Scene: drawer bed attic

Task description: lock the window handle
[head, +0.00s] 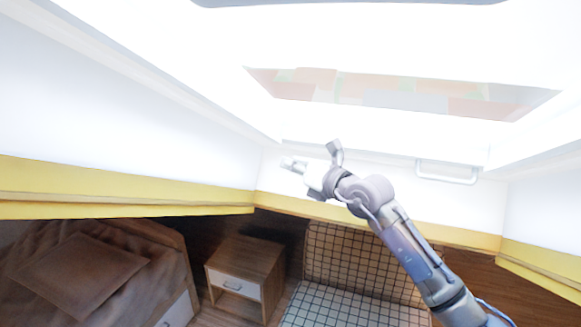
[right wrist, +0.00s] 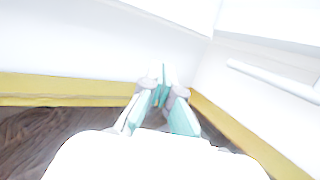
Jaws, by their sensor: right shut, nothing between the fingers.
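The window (head: 400,97) is a bright, washed-out pane high in the head view, with pale coloured shapes behind it. A white bar handle (head: 447,178) shows below the window's lower right part. A white bar (right wrist: 275,80), which looks like the same handle, crosses the right side of the right wrist view. My right gripper (head: 290,164) is below the window and left of the handle, apart from it. In the right wrist view its fingers (right wrist: 161,88) are together and hold nothing. My left gripper is out of view.
White sloping walls with a yellow ledge (head: 120,190) enclose the space. The air around the right gripper looks clear.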

